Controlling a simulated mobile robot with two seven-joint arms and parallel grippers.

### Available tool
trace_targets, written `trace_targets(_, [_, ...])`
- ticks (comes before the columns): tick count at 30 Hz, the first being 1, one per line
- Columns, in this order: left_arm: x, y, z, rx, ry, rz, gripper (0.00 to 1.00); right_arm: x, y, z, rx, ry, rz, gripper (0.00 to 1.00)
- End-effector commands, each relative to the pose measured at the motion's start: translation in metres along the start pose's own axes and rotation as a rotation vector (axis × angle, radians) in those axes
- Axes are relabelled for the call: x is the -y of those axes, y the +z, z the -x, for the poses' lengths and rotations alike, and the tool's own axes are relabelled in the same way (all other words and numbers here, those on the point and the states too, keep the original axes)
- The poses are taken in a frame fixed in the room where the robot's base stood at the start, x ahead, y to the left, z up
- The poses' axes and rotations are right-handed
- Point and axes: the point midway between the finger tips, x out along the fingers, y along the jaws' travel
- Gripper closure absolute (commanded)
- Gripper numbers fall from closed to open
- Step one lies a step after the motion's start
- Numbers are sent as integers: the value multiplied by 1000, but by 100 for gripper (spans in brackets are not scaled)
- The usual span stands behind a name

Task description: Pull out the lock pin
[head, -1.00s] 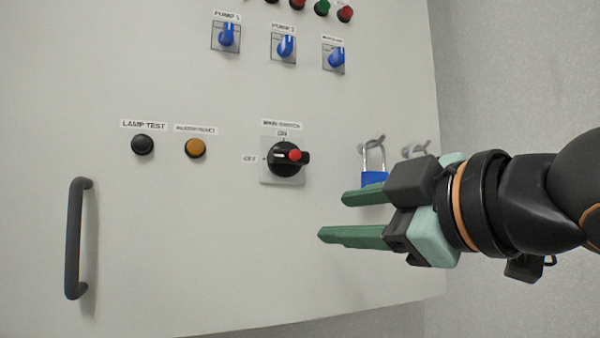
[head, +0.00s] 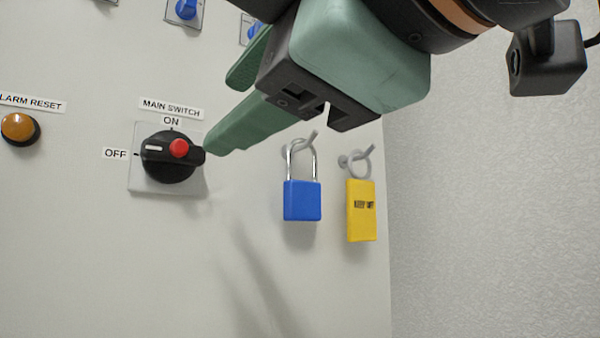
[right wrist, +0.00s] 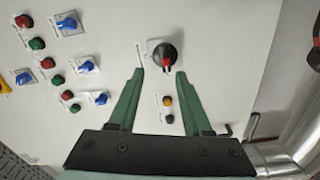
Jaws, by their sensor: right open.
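The main switch (head: 167,158) is a black rotary knob on a pale square plate, its white mark toward OFF. A small red lock pin (head: 179,148) sits in the knob's face. My right gripper (head: 219,114) is open and empty; in the head view its lower fingertip overlaps or sits just beside the knob's right end, and contact cannot be told. In the right wrist view the knob (right wrist: 165,54) and its red pin (right wrist: 166,63) lie ahead, roughly between the open fingertips (right wrist: 160,73). My left gripper is out of view.
A blue padlock (head: 302,201) and a yellow tag (head: 361,211) hang from hooks on the panel, right of the switch. The amber alarm reset button (head: 18,129) is to the left. Blue selector switches (head: 186,9) are above. The panel below the switch is bare.

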Motion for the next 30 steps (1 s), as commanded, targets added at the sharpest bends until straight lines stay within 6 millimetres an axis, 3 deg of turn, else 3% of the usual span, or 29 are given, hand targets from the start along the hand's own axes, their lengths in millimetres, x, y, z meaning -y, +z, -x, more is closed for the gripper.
trace_targets(1, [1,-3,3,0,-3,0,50,12,-16,-9,-18,-1,54,51])
trace_targets(9, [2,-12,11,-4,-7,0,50,12,-16,-62,-18,-2,49,51])
trace_targets(13, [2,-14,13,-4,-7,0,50,12,-15,-78,-17,-3,45,51])
trace_targets(26, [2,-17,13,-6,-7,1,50,12,-13,-89,-16,-2,42,51])
trace_targets(30, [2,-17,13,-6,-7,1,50,12,-13,-89,-16,-2,41,66])
